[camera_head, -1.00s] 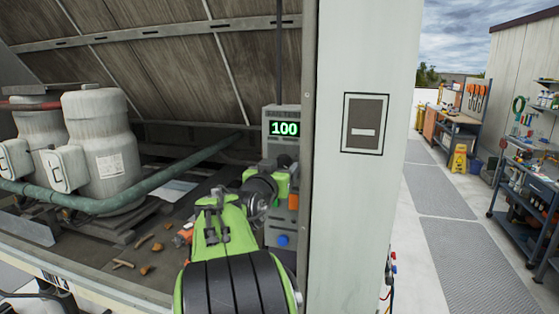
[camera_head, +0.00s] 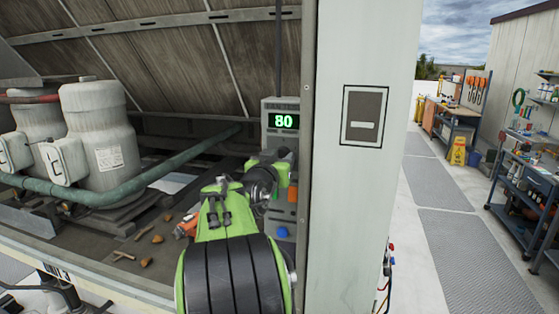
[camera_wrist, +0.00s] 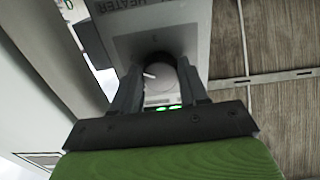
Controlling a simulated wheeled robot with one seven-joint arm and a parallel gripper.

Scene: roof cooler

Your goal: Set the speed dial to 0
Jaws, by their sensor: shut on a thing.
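The grey control box (camera_head: 281,104) stands at the left of the pale post, and its green display (camera_head: 284,121) reads 80. The speed dial (camera_wrist: 162,76) shows in the wrist view as a round grey knob with a white pointer mark, set between my fingers. My gripper (camera_wrist: 155,65) is shut on the dial. In the head view my gripper (camera_head: 280,160) is against the box just below the display, and my arm hides the dial there. Part of the green display (camera_wrist: 166,108) also shows beyond the dial in the wrist view.
Below the dial area are an orange part (camera_head: 292,193) and a blue knob (camera_head: 282,232). The pale post (camera_head: 355,210) stands close on the right. Grey tanks (camera_head: 98,130) and a green pipe (camera_head: 130,185) are at the left, with debris (camera_head: 146,262) on the deck.

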